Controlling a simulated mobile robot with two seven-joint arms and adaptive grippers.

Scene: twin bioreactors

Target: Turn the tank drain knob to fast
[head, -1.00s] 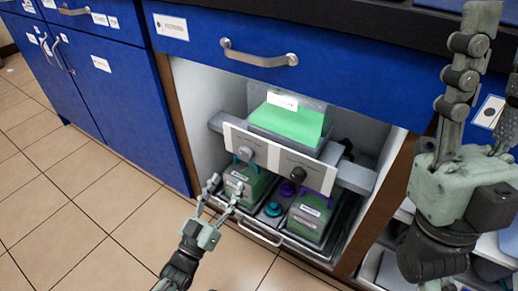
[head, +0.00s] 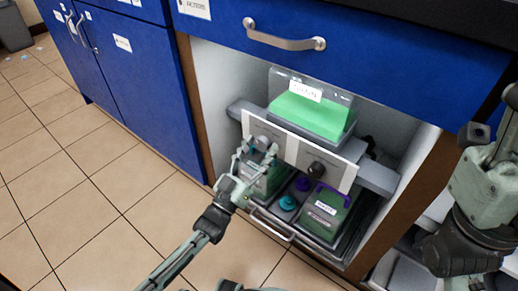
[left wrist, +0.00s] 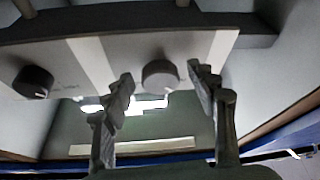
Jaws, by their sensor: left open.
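A grey knob (head: 262,141) and a black knob (head: 316,169) sit on the white front panel (head: 290,150) under the tank of green liquid (head: 308,112). I cannot read which is the drain knob. My left gripper (head: 257,148) is open at the grey knob, partly hiding it. In the left wrist view, the grey knob (left wrist: 159,76) shows between the spread fingertips (left wrist: 160,82), with gaps on both sides. The black knob (left wrist: 33,81) is off to the left there. My right gripper (head: 492,118) is partly cut off at the right edge.
Below the panel, green containers, one (head: 325,214) with a purple handle, stand in a tray (head: 272,224) with teal and purple caps. The blue drawer (head: 360,55) overhangs the opening. A brown cabinet edge (head: 400,205) bounds the right.

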